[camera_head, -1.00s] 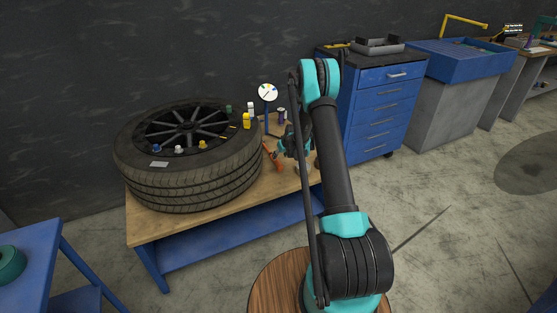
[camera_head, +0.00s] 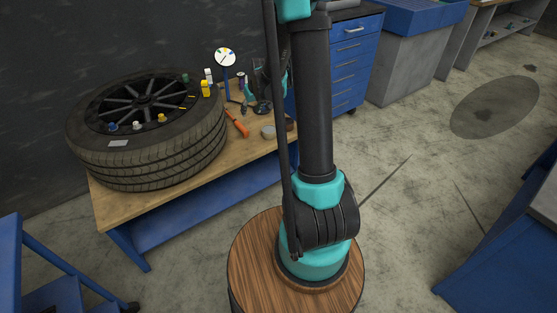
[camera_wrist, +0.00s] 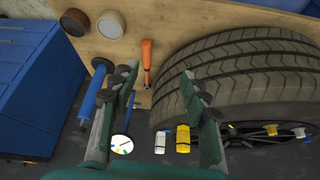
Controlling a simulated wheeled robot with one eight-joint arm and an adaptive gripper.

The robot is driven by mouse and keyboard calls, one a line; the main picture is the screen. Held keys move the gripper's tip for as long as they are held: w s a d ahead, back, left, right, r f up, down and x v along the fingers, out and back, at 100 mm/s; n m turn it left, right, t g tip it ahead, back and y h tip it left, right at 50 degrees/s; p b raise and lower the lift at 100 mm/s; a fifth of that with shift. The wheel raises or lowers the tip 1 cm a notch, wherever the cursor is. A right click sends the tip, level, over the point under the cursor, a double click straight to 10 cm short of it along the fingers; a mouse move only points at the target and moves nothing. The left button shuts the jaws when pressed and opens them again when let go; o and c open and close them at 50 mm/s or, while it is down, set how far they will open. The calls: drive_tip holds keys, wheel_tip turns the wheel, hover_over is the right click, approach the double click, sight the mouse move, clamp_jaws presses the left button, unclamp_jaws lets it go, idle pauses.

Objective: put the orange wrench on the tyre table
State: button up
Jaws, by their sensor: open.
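The orange wrench (camera_head: 237,122) lies on the wooden top of the tyre table (camera_head: 196,179), just right of the big black tyre (camera_head: 165,160). In the wrist view the orange wrench (camera_wrist: 147,56) shows beyond the fingertips, on the table (camera_wrist: 160,22) beside the tyre (camera_wrist: 250,75). My gripper (camera_wrist: 161,80) is open, with a clear gap between its fingers and nothing held.
A gauge on a blue stand (camera_head: 225,58) and small bottles (camera_head: 205,88) stand behind the wrench. Two round tins (camera_wrist: 95,23) lie near it. A blue drawer cabinet (camera_head: 350,62) stands right of the table.

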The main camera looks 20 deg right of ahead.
drive_tip(key=s+d+r+m+g+h, duration=0.1)
drive_tip(key=s+m, duration=0.1)
drive_tip(key=s, duration=3)
drive_tip(key=shift+s+d+r, duration=0.15)
drive_tip(key=shift+s+r, duration=0.2)
drive_tip(key=shift+r, duration=0.05)
